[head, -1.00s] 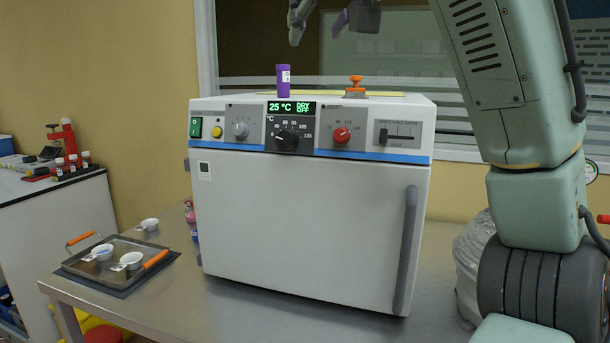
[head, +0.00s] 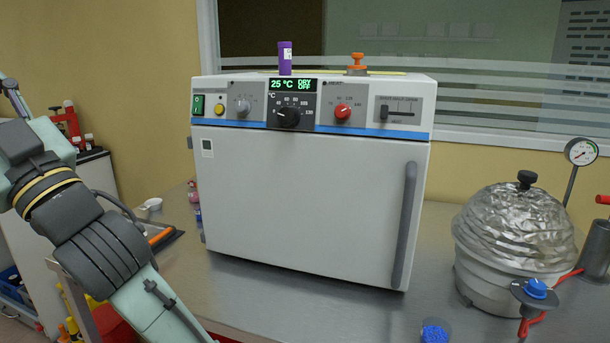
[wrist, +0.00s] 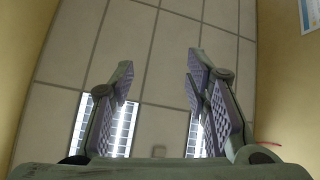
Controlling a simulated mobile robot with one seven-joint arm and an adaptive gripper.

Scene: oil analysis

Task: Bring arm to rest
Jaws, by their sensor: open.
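My gripper (wrist: 160,85) is open and empty in the wrist view, its two padded fingers apart. Behind the fingers are ceiling tiles and lit ceiling panels, so the gripper points upward. In the head view my arm (head: 90,235) is at the left, in front of the tray and the side bench. The gripper itself is not clearly seen in the head view; a dark part of the arm's end shows at the left edge.
A white oven (head: 300,205) with a closed door stands mid-table, a purple-capped vial (head: 285,60) on top. A foil-covered vessel (head: 515,235) and a gauge (head: 581,152) are at right. The steel table (head: 290,300) is bare in front of the oven.

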